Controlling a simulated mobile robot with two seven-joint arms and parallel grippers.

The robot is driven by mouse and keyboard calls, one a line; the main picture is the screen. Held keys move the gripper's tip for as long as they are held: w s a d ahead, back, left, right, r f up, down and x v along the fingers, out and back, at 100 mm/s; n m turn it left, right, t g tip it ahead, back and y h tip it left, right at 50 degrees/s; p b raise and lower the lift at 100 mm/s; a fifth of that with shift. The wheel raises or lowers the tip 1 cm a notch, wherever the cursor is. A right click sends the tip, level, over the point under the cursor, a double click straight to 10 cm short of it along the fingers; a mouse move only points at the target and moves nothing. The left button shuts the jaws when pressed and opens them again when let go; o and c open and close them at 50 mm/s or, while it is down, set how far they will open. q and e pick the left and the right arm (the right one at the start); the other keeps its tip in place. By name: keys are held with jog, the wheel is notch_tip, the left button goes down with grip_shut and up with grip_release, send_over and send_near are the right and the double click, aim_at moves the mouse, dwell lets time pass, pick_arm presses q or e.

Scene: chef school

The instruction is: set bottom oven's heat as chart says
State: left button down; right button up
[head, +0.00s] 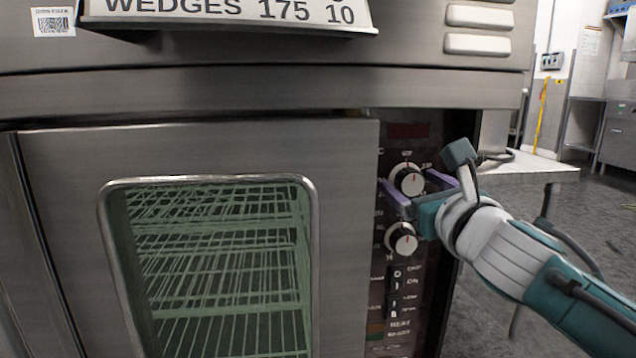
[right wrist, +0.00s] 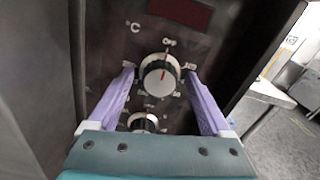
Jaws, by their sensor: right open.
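The bottom oven (head: 240,150) fills the head view, its glass door shut. Its control panel has an upper white knob (head: 408,179) with a red pointer line, marked °C in the right wrist view, where the knob (right wrist: 161,75) has its line pointing nearly straight up. A second knob (head: 401,239) sits below it. The chart (head: 230,12) above is cut off and reads "WEDGES 175 10". My right gripper (head: 417,184) is open, its purple fingers on either side of the upper knob; contact cannot be told. My left gripper is not in view.
A dark red display (right wrist: 181,13) sits above the upper knob. Switches (head: 394,290) lie lower on the panel. A metal table (head: 530,168) stands right of the oven, with open floor (head: 590,225) beyond.

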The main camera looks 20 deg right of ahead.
jog(key=shift+c, duration=0.4)
jog(key=c, duration=1.1)
